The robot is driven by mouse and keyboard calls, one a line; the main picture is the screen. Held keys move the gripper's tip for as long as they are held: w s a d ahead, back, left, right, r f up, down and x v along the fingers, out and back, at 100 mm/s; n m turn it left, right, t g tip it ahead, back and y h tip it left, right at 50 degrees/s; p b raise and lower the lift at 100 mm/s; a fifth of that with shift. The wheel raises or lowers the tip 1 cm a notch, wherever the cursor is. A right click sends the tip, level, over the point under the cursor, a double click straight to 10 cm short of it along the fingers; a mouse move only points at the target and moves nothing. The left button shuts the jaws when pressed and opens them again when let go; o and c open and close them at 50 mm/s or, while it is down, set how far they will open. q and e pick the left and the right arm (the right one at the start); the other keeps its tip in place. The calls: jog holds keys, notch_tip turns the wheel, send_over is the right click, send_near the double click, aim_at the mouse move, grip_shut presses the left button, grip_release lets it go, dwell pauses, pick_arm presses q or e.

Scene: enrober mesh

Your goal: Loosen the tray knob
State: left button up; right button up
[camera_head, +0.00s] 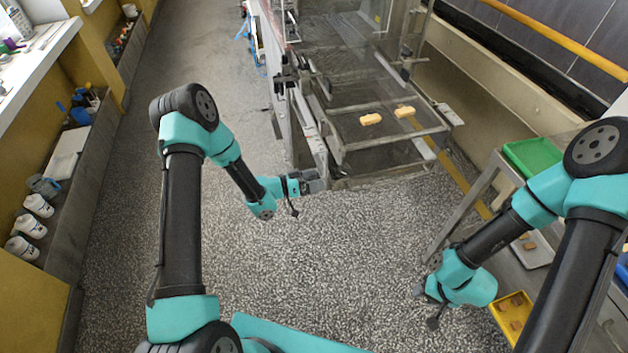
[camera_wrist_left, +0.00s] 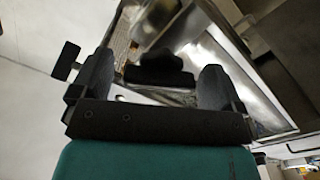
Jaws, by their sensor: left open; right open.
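A dark lobed knob (camera_wrist_left: 160,68) shows in the left wrist view, in front of polished metal. It lies between the two open fingers of my left gripper (camera_wrist_left: 160,85), with bright gaps seen on both sides. I cannot tell how deep it sits between them. In the head view my left gripper (camera_head: 314,182) is at the front left lower corner of the metal machine, and I cannot make out the knob there. My right gripper (camera_head: 420,290) is low at the right, away from the machine; its fingers are hard to make out.
A side bench at the right holds a green tray (camera_head: 532,155) and a yellow tray (camera_head: 513,312) with brown pieces. The speckled floor (camera_head: 330,260) between my arms is clear.

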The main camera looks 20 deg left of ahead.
pick_arm(q)
jog(key=c, duration=0.9)
jog(key=shift+c, duration=0.2)
jog(key=shift+n, duration=0.3)
jog(key=n, duration=0.5)
jog(key=shift+n, duration=0.4)
jog(key=n, duration=0.5)
jog(key=shift+n, duration=0.4)
jog(key=o, duration=0.9)
